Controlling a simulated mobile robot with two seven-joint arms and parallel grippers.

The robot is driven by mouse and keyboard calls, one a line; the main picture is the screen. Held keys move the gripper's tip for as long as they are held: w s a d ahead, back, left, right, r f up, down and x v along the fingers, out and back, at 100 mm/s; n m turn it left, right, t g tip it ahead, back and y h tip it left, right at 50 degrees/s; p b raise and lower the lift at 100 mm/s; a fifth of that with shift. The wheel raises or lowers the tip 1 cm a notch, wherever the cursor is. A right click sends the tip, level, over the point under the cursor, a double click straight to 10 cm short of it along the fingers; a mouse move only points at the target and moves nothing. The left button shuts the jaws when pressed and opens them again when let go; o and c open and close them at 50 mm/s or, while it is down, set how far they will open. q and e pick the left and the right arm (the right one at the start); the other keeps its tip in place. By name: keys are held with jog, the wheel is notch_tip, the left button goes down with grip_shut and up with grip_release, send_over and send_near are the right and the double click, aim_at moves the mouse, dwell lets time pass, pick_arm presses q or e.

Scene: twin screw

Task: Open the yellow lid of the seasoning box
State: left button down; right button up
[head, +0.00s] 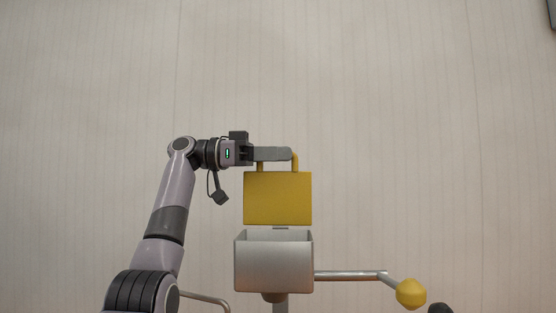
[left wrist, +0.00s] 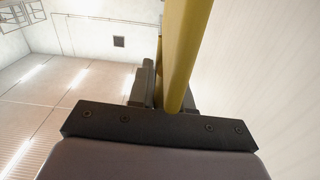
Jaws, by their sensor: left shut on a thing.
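The yellow lid (head: 277,199) stands upright above the back of the grey seasoning box (head: 273,264) in the head view. The box's top is open, and its upper rim and part of its inside show. A yellow handle (head: 295,161) sticks up from the lid's top edge. My left gripper (head: 284,154) comes in from the left and is shut on this handle. In the left wrist view the yellow handle (left wrist: 186,50) runs up between the fingers, which are partly hidden behind the dark gripper body. My right gripper does not show.
A metal crank arm (head: 350,275) extends right from the box and ends in a yellow knob (head: 411,293). A dark rounded thing (head: 440,308) shows at the bottom edge. The space above and right of the lid is clear before a plain pale wall.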

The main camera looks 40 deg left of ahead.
pick_arm(q)
jog(key=c, duration=1.1)
grip_release()
jog(key=v, duration=0.7)
jog(key=shift+s+a, duration=0.1)
